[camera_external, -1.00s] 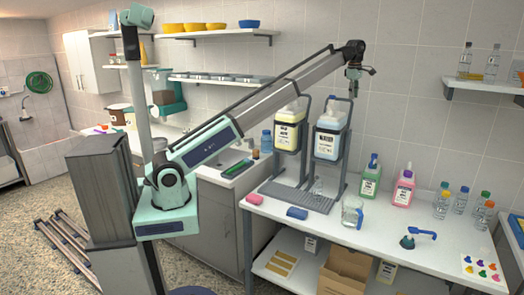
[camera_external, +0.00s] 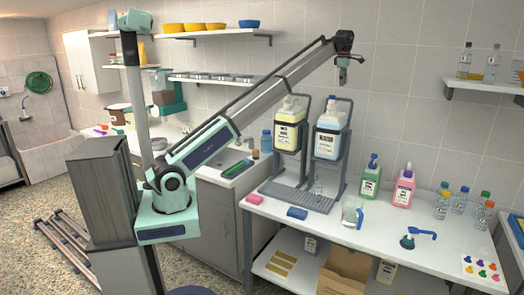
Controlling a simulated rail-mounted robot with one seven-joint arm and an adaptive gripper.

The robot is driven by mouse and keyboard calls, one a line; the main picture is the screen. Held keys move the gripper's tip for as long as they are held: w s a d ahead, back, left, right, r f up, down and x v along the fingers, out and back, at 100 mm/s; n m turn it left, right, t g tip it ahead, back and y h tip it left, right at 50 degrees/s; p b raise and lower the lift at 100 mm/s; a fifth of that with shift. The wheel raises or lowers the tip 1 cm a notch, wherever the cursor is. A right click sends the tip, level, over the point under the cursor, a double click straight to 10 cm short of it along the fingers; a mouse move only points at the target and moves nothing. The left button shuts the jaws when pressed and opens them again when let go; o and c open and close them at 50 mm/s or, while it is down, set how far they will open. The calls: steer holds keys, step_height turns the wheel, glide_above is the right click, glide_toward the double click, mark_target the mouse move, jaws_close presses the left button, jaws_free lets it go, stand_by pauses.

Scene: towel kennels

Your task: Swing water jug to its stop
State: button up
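Two jugs sit side by side in dark metal stands on the white bench. The left jug (camera_external: 291,112) is pale yellow and the right jug (camera_external: 333,116) is pale blue. Their labels are too small to read, so I cannot tell which is the water jug. Both look roughly upright in their holders. My gripper (camera_external: 343,76) hangs in the air above the right jug, apart from it. It appears empty, and its fingers are too small to tell whether they are open or shut.
A small clear glass (camera_external: 318,185) stands by the stands' grey drip tray (camera_external: 297,195). A wall shelf (camera_external: 485,85) juts out at right.

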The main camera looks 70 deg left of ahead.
steer(key=f, duration=0.2)
steer(key=w+f+p, duration=0.1)
steer(key=f, duration=0.2)
steer(key=a+f+p, duration=0.1)
steer(key=f, duration=0.2)
steer(key=shift+w+f, duration=0.15)
steer(key=shift+f, duration=0.1)
jaws_close()
